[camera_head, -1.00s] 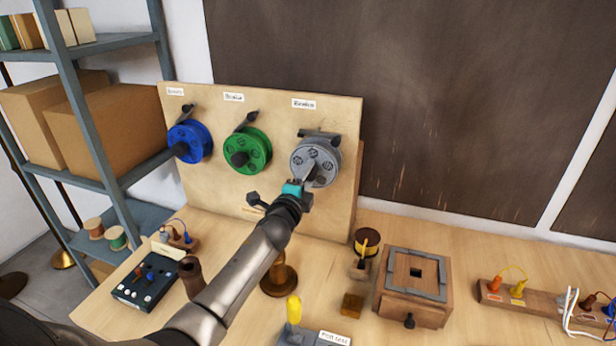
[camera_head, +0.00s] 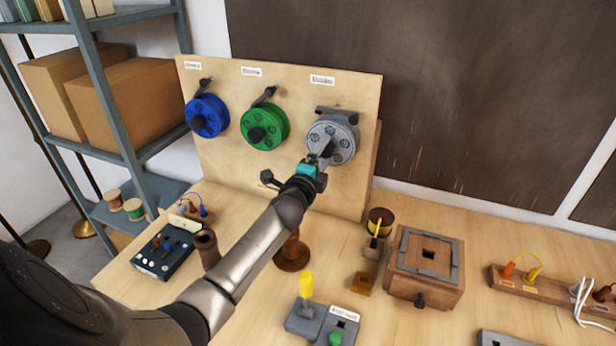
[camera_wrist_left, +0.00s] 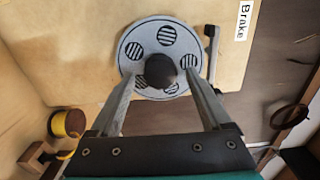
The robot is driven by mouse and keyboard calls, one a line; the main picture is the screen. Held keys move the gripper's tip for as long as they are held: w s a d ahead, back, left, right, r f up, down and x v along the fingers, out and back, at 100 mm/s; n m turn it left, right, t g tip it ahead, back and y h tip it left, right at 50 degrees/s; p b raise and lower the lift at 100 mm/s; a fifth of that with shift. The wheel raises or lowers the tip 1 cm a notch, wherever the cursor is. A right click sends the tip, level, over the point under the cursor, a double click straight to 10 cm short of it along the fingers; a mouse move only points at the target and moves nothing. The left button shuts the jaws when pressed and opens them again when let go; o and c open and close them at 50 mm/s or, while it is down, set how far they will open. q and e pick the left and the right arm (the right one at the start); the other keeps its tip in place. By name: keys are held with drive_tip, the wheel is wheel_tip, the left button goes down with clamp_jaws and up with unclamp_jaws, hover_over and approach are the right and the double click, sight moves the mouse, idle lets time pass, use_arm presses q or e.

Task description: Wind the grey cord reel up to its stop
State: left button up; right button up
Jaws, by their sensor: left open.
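The grey cord reel (camera_head: 345,131) is the rightmost of three reels on the upright wooden board (camera_head: 225,160). In the left wrist view, the grey reel (camera_wrist_left: 133,42) faces me with its dark round knob (camera_wrist_left: 160,70) near the middle. My left gripper (camera_head: 322,158) is in front of this reel. In the wrist view, the open fingers of my left gripper (camera_wrist_left: 160,82) are on either side of the knob, with gaps visible. My right gripper is out of view.
Green (camera_head: 275,120) and blue (camera_head: 212,110) reels are to the left. Below stand a wooden spool stand (camera_head: 292,256), a wooden box (camera_head: 427,262), a dark switch box (camera_head: 164,258) and grey blocks (camera_head: 305,319). A shelf (camera_head: 150,145) stands at left.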

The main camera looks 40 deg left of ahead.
use_arm(q)
drive_tip(key=v, duration=1.4)
idle(0.4)
